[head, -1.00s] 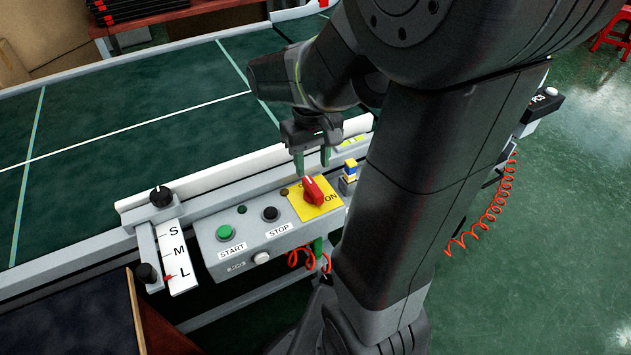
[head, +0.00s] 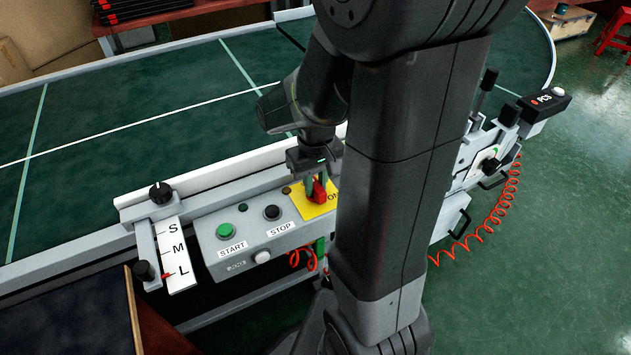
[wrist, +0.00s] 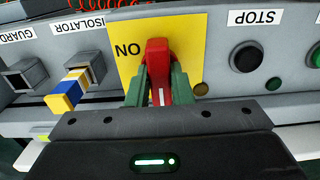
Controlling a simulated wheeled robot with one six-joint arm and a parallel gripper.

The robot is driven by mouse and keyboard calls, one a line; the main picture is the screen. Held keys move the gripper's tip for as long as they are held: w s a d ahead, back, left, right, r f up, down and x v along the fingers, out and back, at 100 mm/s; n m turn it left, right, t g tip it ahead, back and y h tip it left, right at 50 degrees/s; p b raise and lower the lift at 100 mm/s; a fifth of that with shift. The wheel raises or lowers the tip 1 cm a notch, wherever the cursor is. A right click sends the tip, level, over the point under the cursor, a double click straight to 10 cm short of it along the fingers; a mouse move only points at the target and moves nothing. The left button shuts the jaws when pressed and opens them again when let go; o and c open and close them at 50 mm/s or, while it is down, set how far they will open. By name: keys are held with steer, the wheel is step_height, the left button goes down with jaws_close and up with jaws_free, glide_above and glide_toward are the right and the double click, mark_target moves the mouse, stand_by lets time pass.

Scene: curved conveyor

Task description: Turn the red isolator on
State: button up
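The red isolator (head: 318,193) is a rotary handle on a yellow plate (head: 309,211) at the right end of the grey control box. In the wrist view the red handle (wrist: 157,70) stands up and down in the picture, with a white line on it. In the head view my arm hides part of the plate.
A green START button (head: 225,231) and a black STOP button (head: 272,212) sit left of the isolator. A blue and yellow plug (wrist: 66,92) is beside the plate in the wrist view. The green conveyor belt (head: 130,120) runs behind; a red coiled cable (head: 480,235) hangs right.

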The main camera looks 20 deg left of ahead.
steer(key=shift+m, duration=0.4)
jaws_close()
steer(key=m+p, duration=0.1)
steer(key=m, duration=0.2)
steer(key=shift+r+m, duration=0.1)
steer(key=shift+m, duration=0.3)
steer(key=m+p, duration=0.1)
steer(key=m, duration=0.3)
steer(key=m+p, duration=0.1)
steer(key=m, duration=0.8)
steer(key=shift+p, duration=0.4)
steer(key=shift+m, duration=0.3)
steer(key=o, duration=0.9)
jaws_free()
steer(key=shift+c, duration=0.2)
